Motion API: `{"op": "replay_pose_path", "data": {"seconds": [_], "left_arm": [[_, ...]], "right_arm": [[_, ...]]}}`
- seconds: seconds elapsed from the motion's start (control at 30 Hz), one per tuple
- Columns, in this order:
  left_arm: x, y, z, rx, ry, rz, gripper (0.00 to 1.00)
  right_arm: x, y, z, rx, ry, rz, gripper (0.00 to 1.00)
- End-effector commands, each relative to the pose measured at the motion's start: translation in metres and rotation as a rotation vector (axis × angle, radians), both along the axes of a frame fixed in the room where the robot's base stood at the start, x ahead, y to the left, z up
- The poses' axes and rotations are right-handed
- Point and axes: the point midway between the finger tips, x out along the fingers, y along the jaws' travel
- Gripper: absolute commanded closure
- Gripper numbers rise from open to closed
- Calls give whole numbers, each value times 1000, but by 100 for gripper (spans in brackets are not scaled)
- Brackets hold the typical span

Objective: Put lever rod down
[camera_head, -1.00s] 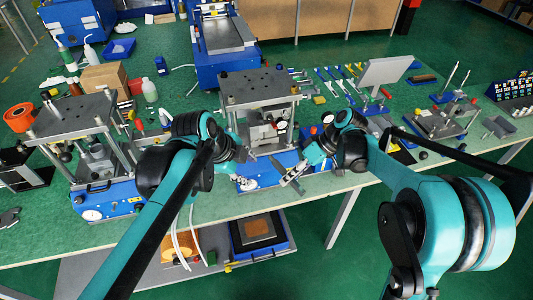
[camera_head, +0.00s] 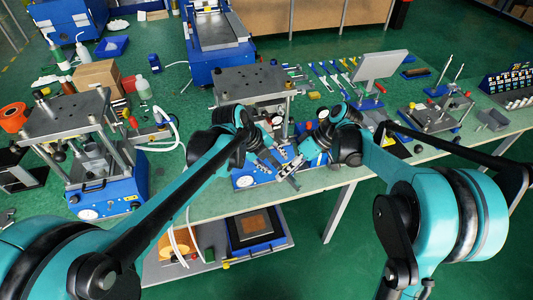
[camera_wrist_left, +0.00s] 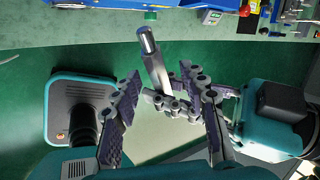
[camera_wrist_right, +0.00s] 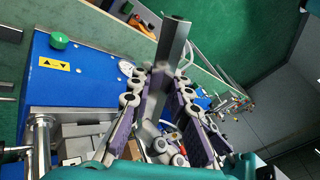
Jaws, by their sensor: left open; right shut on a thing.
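The lever rod (camera_wrist_left: 156,66) is a shiny metal bar with a round end. My right gripper (camera_wrist_right: 162,85) is shut on it, and the rod (camera_wrist_right: 172,48) sticks out past the fingertips in the right wrist view. My left gripper (camera_wrist_left: 160,78) is open, its fingers on either side of the rod in the left wrist view; I cannot tell if they touch it. In the head view my left gripper (camera_head: 268,158) and right gripper (camera_head: 287,172) are close together in front of the middle press (camera_head: 250,82). The rod is hard to make out there.
The press's blue base (camera_wrist_right: 85,75) with a green button (camera_wrist_right: 60,40) is beside my right gripper. A second press (camera_head: 66,115) stands at the left. Several hand tools (camera_head: 330,75) lie behind. The green bench top (camera_head: 225,205) is clear along the front edge.

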Motion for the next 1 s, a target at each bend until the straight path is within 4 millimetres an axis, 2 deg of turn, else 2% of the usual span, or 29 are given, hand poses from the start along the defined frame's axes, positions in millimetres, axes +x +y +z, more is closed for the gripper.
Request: {"op": "replay_pose_path", "data": {"seconds": [0.1, 0.23, 0.6, 0.63, 0.7, 0.8, 0.9, 0.93, 1.0], "left_arm": [[5, -8, -16, 0, 0, 1, 57], [8, -13, -28, 0, 0, 1, 57], [10, -15, -34, 0, 0, 1, 57], [10, -15, -33, 0, 0, 1, 60], [10, -15, -33, 0, 0, 1, 78], [10, -15, -33, 0, 0, 1, 100], [10, -15, -33, -1, 0, 1, 100], [10, -16, -33, -1, 0, 1, 100], [10, -15, -33, -1, 0, 1, 100]], "right_arm": [[0, 0, 0, 0, 0, 0, 100], [0, 0, 0, 0, 0, 0, 100], [0, 0, 0, 0, 0, 0, 100], [0, 0, 0, 0, 0, 0, 100], [0, 0, 0, 0, 0, 0, 100], [0, 0, 0, 0, 0, 0, 100], [0, 0, 0, 1, 1, 0, 100], [0, 0, 0, 0, 1, 2, 74], [0, 0, 0, 0, 1, 2, 58]]}}
